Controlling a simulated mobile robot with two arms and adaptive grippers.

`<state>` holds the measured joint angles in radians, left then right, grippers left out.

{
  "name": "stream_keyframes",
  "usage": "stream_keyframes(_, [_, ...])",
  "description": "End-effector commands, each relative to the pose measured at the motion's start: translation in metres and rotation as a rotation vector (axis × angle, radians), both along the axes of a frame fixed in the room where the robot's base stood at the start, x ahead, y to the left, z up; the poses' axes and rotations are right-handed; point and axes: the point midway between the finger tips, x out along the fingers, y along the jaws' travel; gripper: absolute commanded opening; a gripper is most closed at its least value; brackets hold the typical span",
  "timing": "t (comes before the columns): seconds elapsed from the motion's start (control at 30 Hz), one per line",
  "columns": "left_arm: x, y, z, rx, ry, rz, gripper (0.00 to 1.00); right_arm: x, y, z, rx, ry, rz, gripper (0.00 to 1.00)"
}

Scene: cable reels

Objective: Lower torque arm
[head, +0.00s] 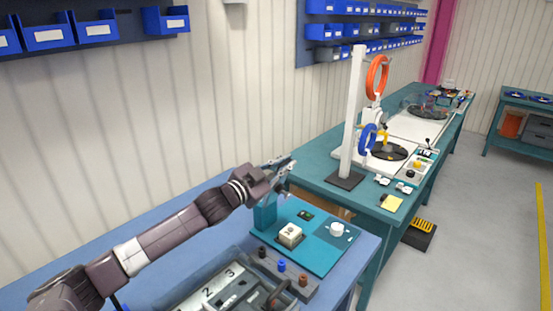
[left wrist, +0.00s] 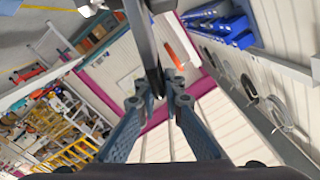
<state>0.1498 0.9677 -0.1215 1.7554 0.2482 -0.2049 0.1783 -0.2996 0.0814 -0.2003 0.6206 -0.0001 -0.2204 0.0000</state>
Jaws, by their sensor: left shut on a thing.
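My left gripper (head: 282,170) is at the top of a teal upright post (head: 265,214) at the back left of a teal fixture board (head: 336,256). In the left wrist view, its two fingers (left wrist: 158,97) close around the lower end of a long dark grey bar (left wrist: 147,45), which looks like the torque arm. The bar runs up out of that picture. In the head view the gripper hides most of the arm, so its joint with the post cannot be made out. A pale block (head: 290,235) and a white round knob (head: 337,229) sit on the board. My right gripper is not in view.
A grey panel (head: 215,289) with numbered places and coloured knobs lies in front of the board. The blue bench (head: 150,262) is clear at left. Behind, a teal bench (head: 322,183) carries a white post (head: 353,120) with orange (head: 376,77) and blue rings (head: 367,137).

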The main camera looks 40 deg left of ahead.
Motion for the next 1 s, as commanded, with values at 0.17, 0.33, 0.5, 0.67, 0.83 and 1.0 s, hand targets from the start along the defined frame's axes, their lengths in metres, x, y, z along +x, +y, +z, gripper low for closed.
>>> stream_keyframes(0.17, [-0.001, -0.011, -0.005, 0.060, -0.006, -0.001, 0.00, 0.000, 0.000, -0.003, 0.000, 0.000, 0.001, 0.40])
stream_keyframes(0.33, [-0.001, -0.016, -0.006, 0.086, -0.008, -0.001, 0.00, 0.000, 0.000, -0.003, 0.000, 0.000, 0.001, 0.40])
stream_keyframes(0.5, [-0.001, -0.016, -0.007, 0.090, -0.009, -0.001, 0.00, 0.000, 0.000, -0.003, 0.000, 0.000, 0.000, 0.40])
stream_keyframes(0.67, [-0.001, -0.016, -0.007, 0.089, -0.008, -0.001, 0.00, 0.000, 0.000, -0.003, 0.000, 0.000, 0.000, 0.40])
stream_keyframes(0.83, [-0.001, -0.016, -0.007, 0.089, -0.008, -0.001, 0.21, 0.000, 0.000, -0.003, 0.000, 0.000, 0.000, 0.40])
stream_keyframes(1.0, [-0.001, -0.016, -0.007, 0.089, -0.008, 0.000, 0.26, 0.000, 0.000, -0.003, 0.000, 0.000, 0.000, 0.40])
